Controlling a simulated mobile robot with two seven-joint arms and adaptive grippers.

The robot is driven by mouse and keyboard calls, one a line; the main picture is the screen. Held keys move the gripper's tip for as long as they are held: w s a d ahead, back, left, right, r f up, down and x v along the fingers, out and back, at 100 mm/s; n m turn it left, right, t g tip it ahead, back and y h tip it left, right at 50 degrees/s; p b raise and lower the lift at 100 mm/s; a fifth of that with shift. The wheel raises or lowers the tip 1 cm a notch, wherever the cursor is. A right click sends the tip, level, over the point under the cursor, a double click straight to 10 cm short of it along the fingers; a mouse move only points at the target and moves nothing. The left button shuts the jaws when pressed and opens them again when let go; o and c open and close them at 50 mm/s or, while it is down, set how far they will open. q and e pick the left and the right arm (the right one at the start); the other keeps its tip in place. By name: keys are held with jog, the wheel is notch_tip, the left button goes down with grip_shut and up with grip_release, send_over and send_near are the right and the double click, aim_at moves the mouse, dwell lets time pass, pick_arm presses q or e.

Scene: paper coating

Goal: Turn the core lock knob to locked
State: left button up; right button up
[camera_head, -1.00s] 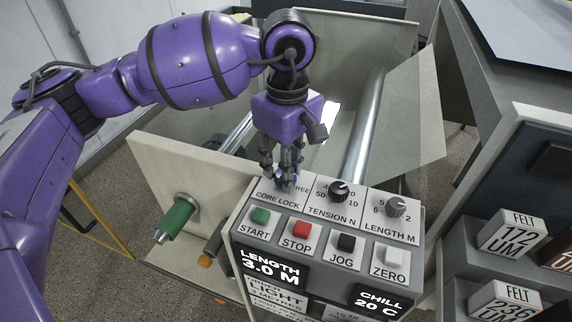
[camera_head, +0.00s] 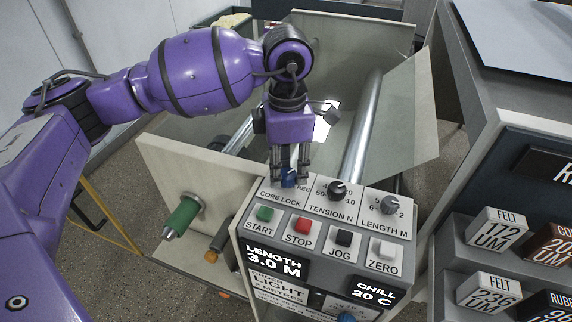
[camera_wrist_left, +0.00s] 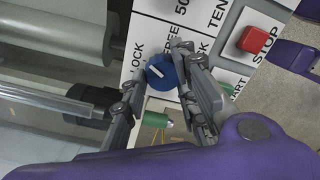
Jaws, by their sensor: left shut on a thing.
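The blue core lock knob (camera_head: 288,180) sits on the console's top panel, above the printed words CORE LOCK, with FREE to its right. My left gripper (camera_head: 290,177) comes down on it from above and hides part of it. In the left wrist view the knob (camera_wrist_left: 160,72) is between the two fingers of the left gripper (camera_wrist_left: 158,68), which are shut on it. LOCK and FREE are printed beside it. A short white mark on the knob lies on the LOCK side; its exact angle is hard to tell. My right gripper is not in view.
The tension knob (camera_head: 337,190) and length knob (camera_head: 389,205) stand to the right. A green START button (camera_head: 264,214) and red STOP button (camera_head: 302,225) lie just in front. Metal rollers (camera_head: 362,130) are behind the console. Labelled felt blocks (camera_head: 497,230) sit on the right.

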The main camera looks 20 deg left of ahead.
pick_arm(q)
jog(key=n, duration=0.1)
jog(key=r+n+p, duration=0.1)
jog(key=shift+w+a+n, duration=0.1)
jog(key=shift+w+n, duration=0.15)
jog(key=shift+n, duration=0.05)
jog(key=shift+a+n+p, duration=0.1)
jog(key=shift+n+p, duration=0.4)
jog(key=shift+n, duration=0.9)
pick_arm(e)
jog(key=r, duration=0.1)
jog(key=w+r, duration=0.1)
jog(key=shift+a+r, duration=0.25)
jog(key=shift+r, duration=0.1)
pick_arm(q)
jog(key=shift+p, duration=0.3)
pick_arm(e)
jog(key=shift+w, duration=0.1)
pick_arm(q)
jog(key=shift+a+f, duration=0.1)
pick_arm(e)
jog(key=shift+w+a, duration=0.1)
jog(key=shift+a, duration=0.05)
pick_arm(q)
jog(key=o, duration=1)
jog(key=shift+f, duration=0.15)
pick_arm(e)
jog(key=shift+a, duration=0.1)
